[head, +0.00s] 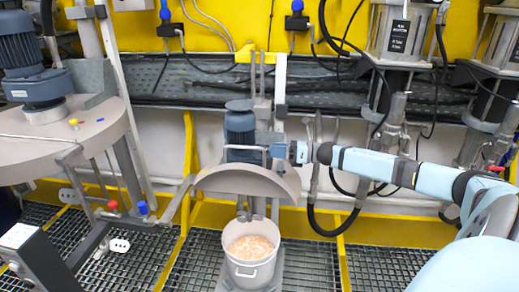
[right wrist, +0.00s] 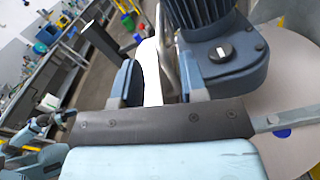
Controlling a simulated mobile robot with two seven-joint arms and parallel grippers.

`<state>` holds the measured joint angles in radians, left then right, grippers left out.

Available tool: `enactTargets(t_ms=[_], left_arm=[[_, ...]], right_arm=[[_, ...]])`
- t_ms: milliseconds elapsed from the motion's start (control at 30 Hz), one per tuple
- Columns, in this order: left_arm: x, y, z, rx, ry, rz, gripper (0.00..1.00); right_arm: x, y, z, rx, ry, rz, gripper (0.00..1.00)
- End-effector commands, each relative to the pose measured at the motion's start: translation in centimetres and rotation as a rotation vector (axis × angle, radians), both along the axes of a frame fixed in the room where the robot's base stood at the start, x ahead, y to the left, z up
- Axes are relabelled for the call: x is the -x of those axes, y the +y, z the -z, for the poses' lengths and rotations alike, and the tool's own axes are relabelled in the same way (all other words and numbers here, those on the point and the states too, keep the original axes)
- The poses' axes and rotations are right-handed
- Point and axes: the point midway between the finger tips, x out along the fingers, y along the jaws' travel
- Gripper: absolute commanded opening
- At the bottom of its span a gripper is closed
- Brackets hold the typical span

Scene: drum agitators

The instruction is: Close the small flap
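The small flap (head: 248,182), a grey rounded plate, is tilted up above the small bucket (head: 250,268), with its front edge clear of the rim. A blue motor (head: 239,130) stands behind it, with a thin metal bar handle (head: 243,147) beside it. My right gripper (head: 279,151) is at the right end of this handle. In the right wrist view, its fingers (right wrist: 160,88) are apart, with the metal handle (right wrist: 164,45) seen between them; contact cannot be told. The motor (right wrist: 215,60) and part of the flap (right wrist: 287,90) also show there. My left gripper is not in view.
The bucket holds pinkish granular material. A large agitator with a round lid (head: 100,128) stands at the left, and a dark control box (head: 42,262) is at the front left. Yellow frame posts (head: 188,160) flank the small station. Hoses hang at the right.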

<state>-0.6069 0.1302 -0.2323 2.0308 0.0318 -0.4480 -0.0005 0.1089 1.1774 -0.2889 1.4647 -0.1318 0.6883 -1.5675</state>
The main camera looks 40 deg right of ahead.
Motion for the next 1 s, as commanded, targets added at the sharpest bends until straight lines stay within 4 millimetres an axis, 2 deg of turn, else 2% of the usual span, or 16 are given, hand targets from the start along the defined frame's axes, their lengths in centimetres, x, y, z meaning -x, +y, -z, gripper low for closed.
enactTargets(t_ms=[200, 400, 833, 1000], left_arm=[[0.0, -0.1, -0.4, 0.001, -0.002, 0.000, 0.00], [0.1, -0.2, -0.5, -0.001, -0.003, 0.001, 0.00], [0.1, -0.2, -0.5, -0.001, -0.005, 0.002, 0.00], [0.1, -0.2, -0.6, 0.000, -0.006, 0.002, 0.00]], right_arm=[[-2.5, 1.9, -0.3, -0.001, -0.004, 0.000, 0.39], [-4.0, 3.2, -0.1, -0.001, -0.001, 0.001, 0.39], [-4.6, 3.6, 0.0, 0.000, 0.000, 0.001, 0.39], [-4.6, 3.6, 0.0, 0.000, 0.000, 0.000, 0.00]])
